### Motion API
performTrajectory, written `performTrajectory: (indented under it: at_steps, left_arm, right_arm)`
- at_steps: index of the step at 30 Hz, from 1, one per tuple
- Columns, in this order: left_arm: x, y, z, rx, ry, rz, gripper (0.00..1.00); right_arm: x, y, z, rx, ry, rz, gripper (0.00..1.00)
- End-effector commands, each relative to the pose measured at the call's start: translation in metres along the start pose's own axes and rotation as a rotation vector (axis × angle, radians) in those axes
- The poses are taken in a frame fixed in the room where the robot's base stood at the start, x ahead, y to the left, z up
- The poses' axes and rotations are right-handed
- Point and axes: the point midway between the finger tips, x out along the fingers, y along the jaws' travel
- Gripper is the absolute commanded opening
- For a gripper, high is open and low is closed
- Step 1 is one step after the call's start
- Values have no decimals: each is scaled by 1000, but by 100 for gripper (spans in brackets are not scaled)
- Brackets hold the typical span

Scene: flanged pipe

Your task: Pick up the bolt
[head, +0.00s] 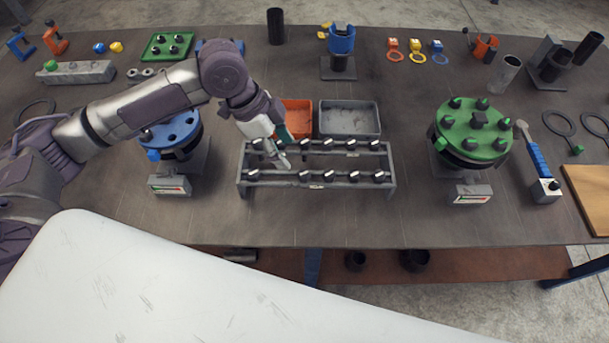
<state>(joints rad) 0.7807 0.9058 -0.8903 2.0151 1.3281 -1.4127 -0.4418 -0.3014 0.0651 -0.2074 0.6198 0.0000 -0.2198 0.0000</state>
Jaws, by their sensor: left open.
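Several bolts with dark heads and light faces stand in two rows in a grey rack (393,180) at the middle of the table, such as one in the front row (329,176). My left gripper (285,163) is over the left part of the rack, pointing down, close to the bolts there. Its fingers look apart and I see nothing held. The gripper and wrist hide part of the back row, and I cannot tell whether a finger touches a bolt. My right gripper is not in view.
A blue flange (177,131) stands left of the rack and a green flange with bolts (472,129) right of it. An orange bin (299,106) and a grey bin (350,121) sit behind the rack. A blue-handled tool (537,158) lies at the right. The table front is mostly clear.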

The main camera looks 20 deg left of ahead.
Motion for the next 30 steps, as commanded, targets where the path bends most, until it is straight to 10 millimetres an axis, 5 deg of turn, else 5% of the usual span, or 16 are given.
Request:
performTrajectory:
  at_steps: [19,28,30]
  left_arm:
    - [77,-3,0,2,-1,2,58]
    - [85,-3,0,4,-1,0,58]
    - [84,-3,0,4,-1,0,50]
  right_arm:
    - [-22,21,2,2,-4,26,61]
    - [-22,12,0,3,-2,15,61]
    - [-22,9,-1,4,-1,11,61]
